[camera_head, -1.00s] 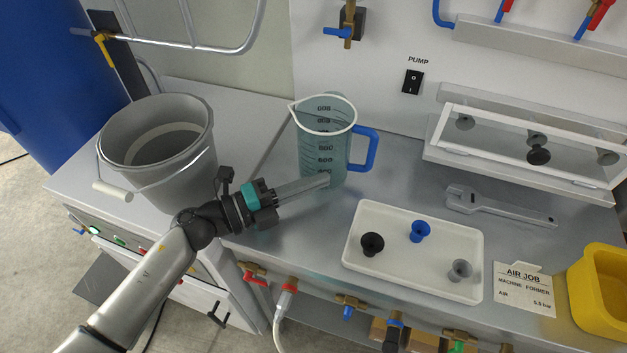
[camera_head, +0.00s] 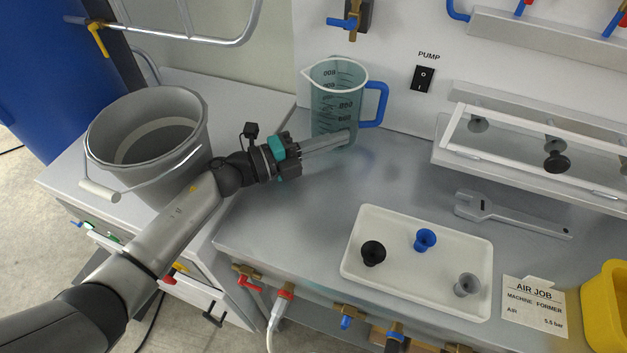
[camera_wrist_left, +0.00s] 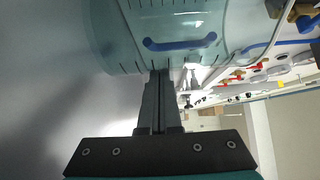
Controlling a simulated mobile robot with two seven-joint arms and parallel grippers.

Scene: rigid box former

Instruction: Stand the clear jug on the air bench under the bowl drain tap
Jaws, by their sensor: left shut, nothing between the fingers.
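The clear jug (camera_head: 338,92), bluish with dark markings and a blue handle on its right, stands upright on the grey air bench (camera_head: 300,215) near the back panel. A brass tap with a blue lever (camera_head: 343,22) is on the panel above and behind it. My left gripper (camera_head: 346,138) is shut and empty, with its fingertips at the jug's lower front wall. In the left wrist view the jug (camera_wrist_left: 200,15) fills the top, and the shut fingers (camera_wrist_left: 158,78) reach its lower wall. Whether they touch is unclear. My right gripper is out of view.
A grey bucket (camera_head: 150,150) stands left, close to my left arm. A white tray (camera_head: 400,285) with black, blue and grey cups lies in front, with a spanner (camera_head: 510,215) behind it. A yellow bin (camera_head: 605,310) is far right. The bench between jug and tray is clear.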

